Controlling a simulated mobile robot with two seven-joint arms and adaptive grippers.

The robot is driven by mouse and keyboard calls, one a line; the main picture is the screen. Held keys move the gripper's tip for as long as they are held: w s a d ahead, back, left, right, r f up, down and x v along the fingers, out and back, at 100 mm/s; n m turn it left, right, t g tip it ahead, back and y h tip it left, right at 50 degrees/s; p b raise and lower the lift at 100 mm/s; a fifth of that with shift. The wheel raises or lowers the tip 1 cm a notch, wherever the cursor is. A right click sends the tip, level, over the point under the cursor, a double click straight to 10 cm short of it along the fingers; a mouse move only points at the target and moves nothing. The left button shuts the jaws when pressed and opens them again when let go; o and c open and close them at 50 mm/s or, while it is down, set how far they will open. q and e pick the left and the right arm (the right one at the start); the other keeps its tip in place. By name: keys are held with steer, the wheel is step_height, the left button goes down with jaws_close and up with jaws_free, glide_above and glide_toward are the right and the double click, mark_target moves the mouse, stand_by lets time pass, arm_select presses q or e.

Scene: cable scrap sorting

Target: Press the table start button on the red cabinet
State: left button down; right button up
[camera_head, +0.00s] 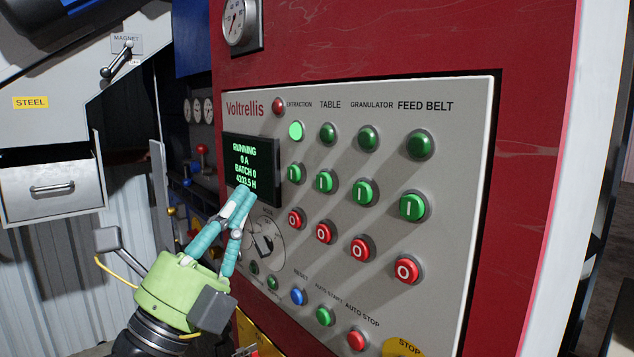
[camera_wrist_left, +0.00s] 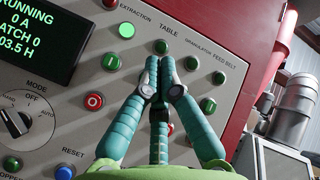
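The table start button (camera_head: 324,181) is a green button marked "I" under the TABLE label on the red cabinet's grey panel (camera_head: 455,260). The dark green TABLE lamp (camera_head: 328,133) sits above it and the red TABLE stop button (camera_head: 323,233) below. My left gripper (camera_head: 244,197) has its teal fingers drawn together, empty, pointing at the panel. In the head view its tips overlap the display's lower edge, left of the button. In the left wrist view the fingertips (camera_wrist_left: 160,68) lie just below the TABLE lamp (camera_wrist_left: 161,46) and cover the start button. Contact is not visible.
The display (camera_head: 250,168) reads RUNNING. The EXTRACTION lamp (camera_head: 296,131) is lit bright green. The extraction start button (camera_head: 295,173) and granulator start button (camera_head: 362,192) flank the table one. A mode knob (camera_head: 264,243) is beside the gripper. A steel drawer (camera_head: 52,188) is at left.

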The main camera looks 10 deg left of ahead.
mark_target(325, 182)
stand_by(0.4)
arm_select(q)
steer(key=w+d+p, duration=0.1)
steer(key=w+d, duration=0.4)
steer(key=w, duration=0.1)
steer(key=shift+w+d, duration=0.25)
steer(key=shift+w, duration=0.15)
stand_by(1.4)
steer(key=shift+w+d, duration=0.3)
steer(key=shift+w, duration=0.05)
steer(key=shift+w+d, duration=0.2)
steer(key=shift+w, duration=0.1)
stand_by(0.7)
steer(key=shift+s+a, duration=0.5)
steer(key=shift+s, duration=0.15)
stand_by(0.4)
